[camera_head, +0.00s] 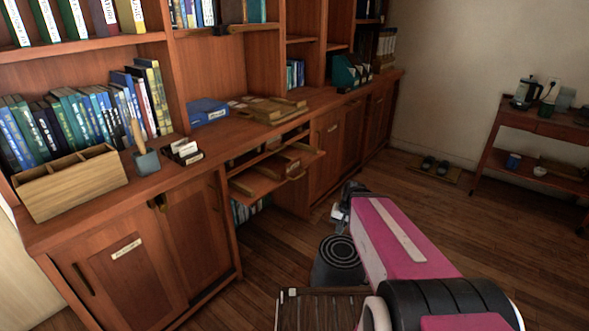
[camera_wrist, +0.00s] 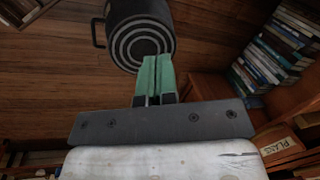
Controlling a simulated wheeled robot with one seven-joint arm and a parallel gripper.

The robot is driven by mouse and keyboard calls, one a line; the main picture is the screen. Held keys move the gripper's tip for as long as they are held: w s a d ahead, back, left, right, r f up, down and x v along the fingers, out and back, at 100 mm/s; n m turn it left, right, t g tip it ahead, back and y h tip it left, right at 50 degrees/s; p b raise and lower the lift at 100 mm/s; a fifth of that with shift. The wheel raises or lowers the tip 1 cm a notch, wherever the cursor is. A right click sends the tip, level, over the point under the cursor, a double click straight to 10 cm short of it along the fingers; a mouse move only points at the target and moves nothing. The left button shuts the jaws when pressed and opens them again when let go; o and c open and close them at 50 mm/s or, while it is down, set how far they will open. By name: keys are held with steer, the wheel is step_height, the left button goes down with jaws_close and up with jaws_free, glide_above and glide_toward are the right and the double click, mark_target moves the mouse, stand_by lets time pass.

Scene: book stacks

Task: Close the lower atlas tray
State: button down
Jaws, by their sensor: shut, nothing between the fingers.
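A wooden tray (camera_head: 258,184) sticks out of the open bay in the middle of the cabinet, below the counter. It carries flat brown items and has a handle at its front right corner. Another board or tray edge shows just above it; I cannot tell how far that one is out. My gripper (camera_head: 343,200) is in front of the cabinet, to the right of the tray and apart from it, partly hidden by my pink arm. In the wrist view my gripper's green fingers (camera_wrist: 155,72) are together and empty, pointing over the floor. The tray cannot be made out there.
A dark round stool-like object with ringed top (camera_head: 341,252) stands on the floor near my arm; it also shows beyond the fingers (camera_wrist: 140,38). Books (camera_wrist: 290,45) fill a low shelf. A side table (camera_head: 540,125) stands right.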

steer(key=w+a+m+t+y, duration=0.1)
steer(key=w+a+m+y, duration=0.4)
steer(key=w, duration=0.1)
steer(key=m+t+y, duration=0.7)
steer(key=m+t, duration=0.3)
steer(key=m, duration=0.8)
glide_toward(291, 163)
steer(key=x, duration=0.7)
steer(key=shift+w+a, duration=0.15)
steer(key=shift+w, duration=0.1)
steer(key=x, duration=0.8)
steer(key=shift+w+a+f, duration=0.15)
